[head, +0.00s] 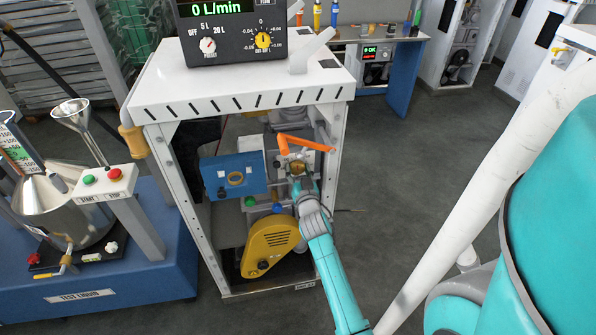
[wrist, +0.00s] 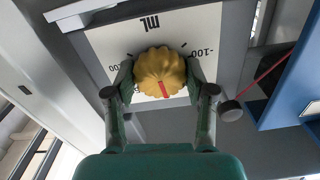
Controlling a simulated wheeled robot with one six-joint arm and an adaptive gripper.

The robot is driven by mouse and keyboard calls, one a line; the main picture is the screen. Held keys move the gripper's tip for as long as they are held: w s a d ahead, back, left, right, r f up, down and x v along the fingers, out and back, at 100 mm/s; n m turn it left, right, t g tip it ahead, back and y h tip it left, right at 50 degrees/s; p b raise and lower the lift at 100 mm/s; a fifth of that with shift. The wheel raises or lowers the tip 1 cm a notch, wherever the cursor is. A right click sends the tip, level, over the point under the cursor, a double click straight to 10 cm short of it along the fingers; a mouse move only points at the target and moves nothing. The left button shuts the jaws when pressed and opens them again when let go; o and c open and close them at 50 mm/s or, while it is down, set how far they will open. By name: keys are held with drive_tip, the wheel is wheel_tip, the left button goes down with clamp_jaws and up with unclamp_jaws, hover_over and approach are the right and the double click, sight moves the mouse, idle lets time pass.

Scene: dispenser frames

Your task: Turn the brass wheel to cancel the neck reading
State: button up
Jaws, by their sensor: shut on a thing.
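The ribbed brass wheel (wrist: 158,68) sits on a white plate (wrist: 113,42) in the wrist view. A red mark on the wheel points down and slightly right in the picture. The plate carries upside-down "mL" and 100 markings, with "-100" on the right. My gripper (wrist: 160,80) is shut on the wheel, one finger on each side. In the head view my gripper (head: 300,183) reaches inside the white dispenser frame (head: 335,125), and the wheel is small there. A graduated scale (head: 20,150) stands at the far left above a steel can (head: 45,205); its level cannot be read.
Around my gripper are an orange lever (head: 308,144), a blue box (head: 222,175) and a yellow housing (head: 270,245). A frame post stands close to its right. A red-and-green button box (head: 104,178) stands left.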

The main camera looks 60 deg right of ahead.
drive_tip(key=n, duration=1.3)
drive_tip(key=shift+n, duration=0.3)
idle(0.4)
drive_tip(key=o, duration=1.2)
drive_tip(key=shift+c, duration=0.2)
drive_tip(key=v, duration=1.2)
